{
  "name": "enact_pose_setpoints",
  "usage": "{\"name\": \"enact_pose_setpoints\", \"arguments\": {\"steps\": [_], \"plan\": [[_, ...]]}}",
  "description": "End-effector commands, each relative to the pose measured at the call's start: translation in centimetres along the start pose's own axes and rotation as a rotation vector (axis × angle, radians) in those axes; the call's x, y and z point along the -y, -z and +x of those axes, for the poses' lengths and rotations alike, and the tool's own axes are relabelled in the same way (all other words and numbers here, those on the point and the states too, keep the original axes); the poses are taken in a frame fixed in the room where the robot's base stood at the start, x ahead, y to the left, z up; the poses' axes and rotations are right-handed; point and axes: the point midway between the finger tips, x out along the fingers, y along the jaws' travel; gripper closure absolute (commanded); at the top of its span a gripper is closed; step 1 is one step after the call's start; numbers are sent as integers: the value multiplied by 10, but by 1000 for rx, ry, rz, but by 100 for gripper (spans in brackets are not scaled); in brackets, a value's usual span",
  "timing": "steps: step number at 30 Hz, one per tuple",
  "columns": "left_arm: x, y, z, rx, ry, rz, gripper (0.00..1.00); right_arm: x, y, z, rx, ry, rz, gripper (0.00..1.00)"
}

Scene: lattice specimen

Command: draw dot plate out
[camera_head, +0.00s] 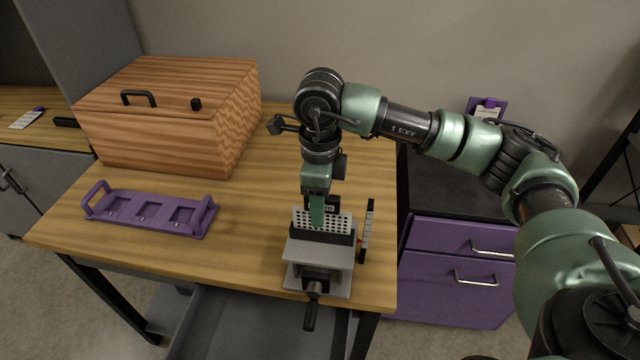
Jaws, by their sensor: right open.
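The dot plate (340,223), pale with rows of dark dots, stands upright in a grey and black vise (335,255) near the front right of the table. The vise's black handle (311,306) points out over the table's front edge. My right gripper (317,214) points down at the plate, with a green finger in front of the plate's middle. It is open; whether it touches the plate I cannot tell. The finger hides part of the plate, and the vise hides the plate's lower edge. My left gripper is not in view.
A purple tray (151,222) with square recesses and two end handles lies at the table's left. A wooden box (165,125) with a black handle stands behind it. A thin upright dark and white piece (367,228) stands close right of the vise. Purple drawers (460,270) stand right.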

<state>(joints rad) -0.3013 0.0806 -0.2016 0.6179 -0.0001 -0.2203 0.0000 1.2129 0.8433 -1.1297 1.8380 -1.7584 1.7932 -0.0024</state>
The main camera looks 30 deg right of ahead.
Motion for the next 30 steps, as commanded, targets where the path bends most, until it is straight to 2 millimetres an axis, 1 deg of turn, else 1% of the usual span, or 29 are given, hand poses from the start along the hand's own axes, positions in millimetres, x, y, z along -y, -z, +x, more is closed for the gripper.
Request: {"name": "enact_pose_setpoints", "arguments": {"steps": [1,6,14,17,18,19,22,23,24,25,30], "plan": [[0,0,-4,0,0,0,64,0,0,4,-1,-2,1,56],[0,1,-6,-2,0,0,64,0,0,16,0,-1,0,56],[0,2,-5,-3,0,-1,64,0,0,18,1,0,0,56],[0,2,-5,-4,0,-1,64,0,0,18,1,0,0,81],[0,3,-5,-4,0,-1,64,0,0,17,1,0,0,93],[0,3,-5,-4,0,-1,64,0,0,17,1,0,0,100],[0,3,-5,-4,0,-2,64,0,0,17,2,0,0,100],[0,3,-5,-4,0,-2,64,0,0,17,2,0,0,85],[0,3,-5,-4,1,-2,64,0,0,17,2,0,0,96],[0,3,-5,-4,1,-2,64,0,0,17,2,0,0,100],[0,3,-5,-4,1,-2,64,0,0,17,2,0,0,100]]}}
